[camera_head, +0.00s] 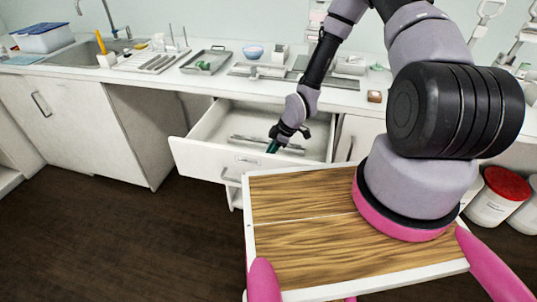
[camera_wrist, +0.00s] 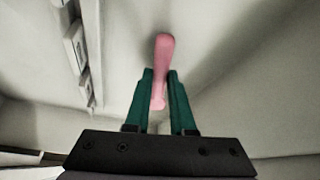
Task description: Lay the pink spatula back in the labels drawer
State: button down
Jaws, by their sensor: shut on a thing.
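The pink spatula (camera_wrist: 164,48) is between the green fingertips of my gripper (camera_wrist: 160,92) in the wrist view, with its pink end sticking out past them. In the head view my gripper (camera_head: 277,140) is down inside the open drawer (camera_head: 215,130), near its front right part. The spatula cannot be made out in the head view. Whether it touches the drawer floor cannot be told. A label on the drawer front is too small to read.
Grey long items (camera_head: 262,141) lie in the drawer near my gripper. The counter (camera_head: 215,82) above holds a metal tray (camera_head: 207,61), a blue bowl (camera_head: 253,51) and a sink (camera_head: 90,55). A red-lidded tub (camera_head: 500,195) stands at the right. Dark floor is clear at left.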

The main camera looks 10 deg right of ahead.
jog(key=shift+f, duration=0.4)
dwell(0.3)
jog(key=c, duration=0.7)
grip_release()
